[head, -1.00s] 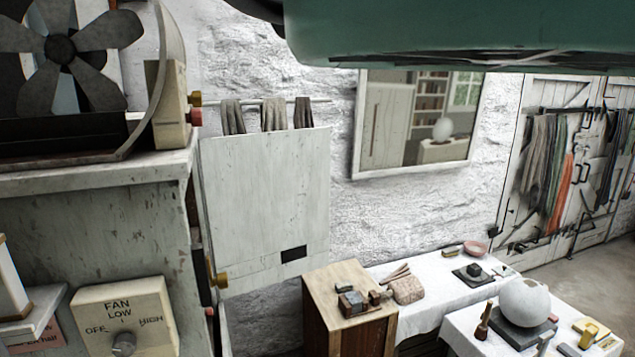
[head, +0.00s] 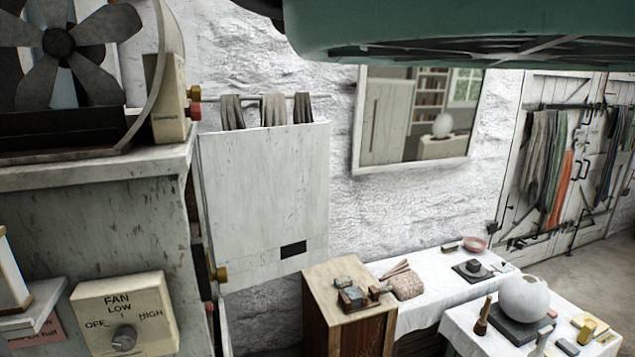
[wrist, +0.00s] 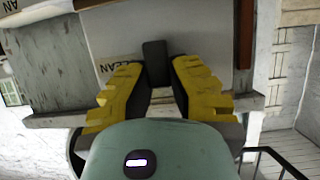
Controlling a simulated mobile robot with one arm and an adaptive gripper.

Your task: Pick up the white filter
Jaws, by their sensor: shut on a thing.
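In the wrist view, the white filter (wrist: 207,35) appears as a pale flat panel with a dark tab (wrist: 155,62) at its near edge. Part of the word "CLEAN" shows on a tan label (wrist: 118,66) behind my left finger. My gripper (wrist: 159,80) has yellow toothed fingers, one on each side of the tab, shut on it. The far part of the panel is cut off by the frame.
In the head view, a fan (head: 60,45) stands on a worn cabinet (head: 100,225) at the left, with a fan switch box (head: 123,318) below. A white board (head: 265,195) hangs by the wall. A wooden stand (head: 350,318) and cloth-covered tables with a plaster sphere (head: 523,298) stand at the right.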

